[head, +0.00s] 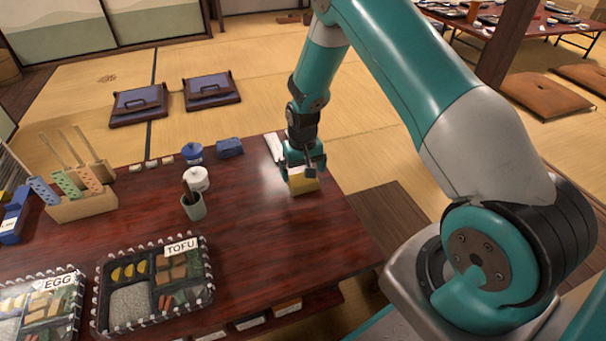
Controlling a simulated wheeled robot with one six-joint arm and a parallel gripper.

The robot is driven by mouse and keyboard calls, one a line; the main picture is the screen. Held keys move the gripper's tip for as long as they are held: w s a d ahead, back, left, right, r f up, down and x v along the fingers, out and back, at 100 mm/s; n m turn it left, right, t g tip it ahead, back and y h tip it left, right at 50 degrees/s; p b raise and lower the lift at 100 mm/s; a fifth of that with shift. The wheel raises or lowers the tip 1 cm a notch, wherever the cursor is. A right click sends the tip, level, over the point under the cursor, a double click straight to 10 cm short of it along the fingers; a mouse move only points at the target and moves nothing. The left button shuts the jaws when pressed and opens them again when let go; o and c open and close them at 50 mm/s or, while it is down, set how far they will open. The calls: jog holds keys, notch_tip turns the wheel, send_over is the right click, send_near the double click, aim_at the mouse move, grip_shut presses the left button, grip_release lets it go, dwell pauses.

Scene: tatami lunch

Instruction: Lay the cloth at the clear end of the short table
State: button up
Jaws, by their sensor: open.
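The short table is the dark red wooden table (270,240) in the lower left of the head view. A yellow folded piece (304,186), which looks like the cloth, lies near the table's right end. My gripper (304,171) is open right over it, pointing down, with the fingers at its upper edge. The gripper hides part of the yellow piece, and I cannot tell whether they touch. The table top to the right and in front of it is bare.
A blue block-like item (229,147), a white strip (273,147), a blue-lidded pot (192,153), a white pot (197,178) and a green cup (194,206) stand left of my gripper. Lunch boxes marked TOFU (152,280) and EGG (40,306) fill the near left.

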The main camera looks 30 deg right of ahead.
aim_at(303, 178)
jog(key=s+a+r+n+y+p, duration=0.15)
jog(key=a+r, duration=0.25)
jog(key=r, duration=0.4)
jog(key=s+a+r+n, duration=0.1)
jog(key=s+a+r, duration=0.2)
jog(key=r, duration=0.5)
jog(key=s+a+r+n+y+p, duration=0.1)
jog(key=s+a+r, duration=0.25)
jog(key=r, duration=0.45)
jog(key=s+a+r+n+y, duration=0.1)
jog(key=s+a+r, duration=0.3)
jog(key=s, duration=0.6)
jog(key=s+a+r+n, duration=0.4)
jog(key=s+r, duration=0.3)
jog(key=s, duration=0.3)
jog(key=shift+s+r+n+y, duration=0.2)
jog(key=shift+s+n+y, duration=0.1)
jog(key=shift+n+y, duration=0.05)
